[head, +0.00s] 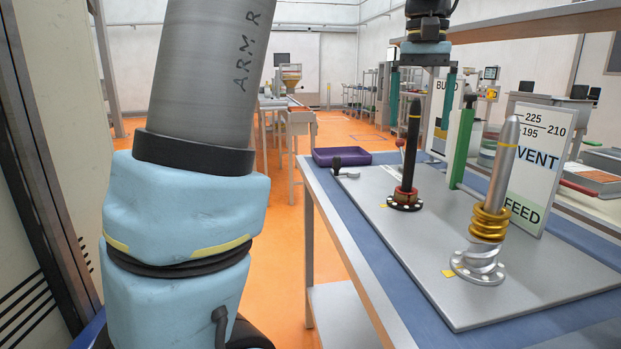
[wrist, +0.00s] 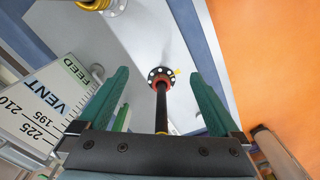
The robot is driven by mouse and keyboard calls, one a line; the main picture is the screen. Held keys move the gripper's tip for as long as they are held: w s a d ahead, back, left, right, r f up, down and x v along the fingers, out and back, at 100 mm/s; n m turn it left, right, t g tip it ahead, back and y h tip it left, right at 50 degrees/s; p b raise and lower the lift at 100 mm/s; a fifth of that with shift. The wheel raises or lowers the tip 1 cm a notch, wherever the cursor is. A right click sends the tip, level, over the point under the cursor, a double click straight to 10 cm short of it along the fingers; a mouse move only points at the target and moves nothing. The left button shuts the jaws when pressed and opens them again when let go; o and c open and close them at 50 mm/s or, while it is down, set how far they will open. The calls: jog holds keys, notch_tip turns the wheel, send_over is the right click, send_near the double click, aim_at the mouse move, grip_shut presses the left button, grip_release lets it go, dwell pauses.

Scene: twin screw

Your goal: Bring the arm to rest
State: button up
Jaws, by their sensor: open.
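My gripper (head: 419,124) is open above the grey board (head: 400,240). Its green fingers stand on either side of the upper part of a black upright rod (head: 412,135), without visible contact. The rod has a red-brown collar (head: 405,196) low down and a black round flange at its foot; in the wrist view the rod (wrist: 162,112) runs between the fingers (wrist: 160,73). A silver upright rod (head: 503,165) with a gold ring stack (head: 489,224) stands on a silver flange at the front right. My arm's middle links are hidden in the head view.
A green post (head: 461,148) and a white VENT/FEED sign (head: 535,165) stand behind the rods. A purple tray (head: 342,151) and a small black-knobbed part (head: 337,165) lie toward the table's far left. A shelf (head: 530,22) overhangs at upper right. The orange floor left of the table is clear.

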jog(key=w+a+f+n+p, duration=0.2)
jog(key=a+f, duration=0.9)
jog(key=a, duration=0.1)
jog(key=s+a+f+p, duration=0.1)
jog(key=s+a+f, duration=0.3)
jog(key=a, duration=0.3)
jog(key=s+a+f+n+t, duration=0.1)
jog(key=s+a+f, duration=0.3)
jog(key=a+f, duration=0.3)
jog(key=shift+s+a+p, duration=0.25)
jog(key=shift+s+p, duration=0.1)
jog(key=shift+s, duration=0.05)
jog(key=shift+c, duration=0.2)
